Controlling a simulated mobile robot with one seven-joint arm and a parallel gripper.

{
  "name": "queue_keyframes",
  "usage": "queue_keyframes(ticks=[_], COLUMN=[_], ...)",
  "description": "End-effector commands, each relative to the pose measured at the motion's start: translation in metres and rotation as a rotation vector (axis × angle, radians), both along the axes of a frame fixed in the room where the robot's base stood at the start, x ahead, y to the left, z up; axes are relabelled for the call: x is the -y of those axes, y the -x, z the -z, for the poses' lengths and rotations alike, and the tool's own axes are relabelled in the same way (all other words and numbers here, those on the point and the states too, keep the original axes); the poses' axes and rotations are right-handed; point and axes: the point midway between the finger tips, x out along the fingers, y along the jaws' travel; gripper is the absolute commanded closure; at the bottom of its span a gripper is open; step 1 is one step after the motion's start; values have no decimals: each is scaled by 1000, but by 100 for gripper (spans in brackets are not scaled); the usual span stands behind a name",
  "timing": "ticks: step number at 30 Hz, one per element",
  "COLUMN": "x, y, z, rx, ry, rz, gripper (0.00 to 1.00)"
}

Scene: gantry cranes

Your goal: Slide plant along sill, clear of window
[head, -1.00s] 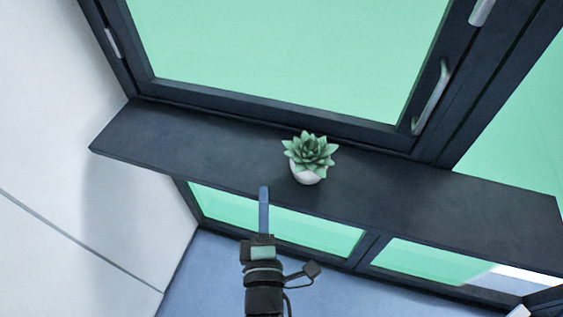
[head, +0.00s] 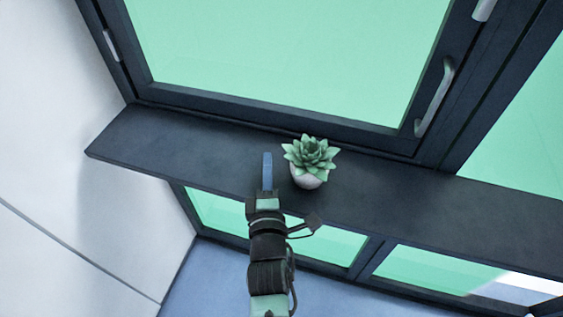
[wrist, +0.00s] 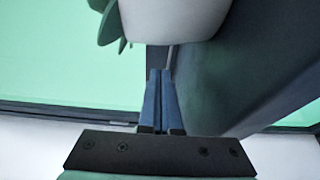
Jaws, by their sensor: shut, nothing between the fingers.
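The plant (head: 311,156) is a green succulent in a white pot (head: 308,180). It stands upright on the dark sill (head: 420,205), in front of the shut window (head: 270,60). My gripper (head: 267,158) is shut and empty, with its blue fingers over the sill just left of the pot. A small gap shows between the fingers and the pot in the head view. In the wrist view the pot (wrist: 175,18) fills the top middle, beyond the tips of the shut fingers (wrist: 160,75). Some leaves show at its left; most of the plant is cut off there.
The window handle (head: 436,98) is on the window's right side, and a hinge (head: 111,44) is at its left. A white wall (head: 50,120) bounds the left end. The sill is bare on both sides of the plant.

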Motion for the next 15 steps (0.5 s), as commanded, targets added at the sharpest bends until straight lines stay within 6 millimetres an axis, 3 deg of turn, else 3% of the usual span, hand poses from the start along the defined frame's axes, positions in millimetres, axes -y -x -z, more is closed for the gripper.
queue_keyframes(ticks=[15], x=[22], y=[9], z=[-5], rx=[0], ry=[0], rz=[3], gripper=[100])
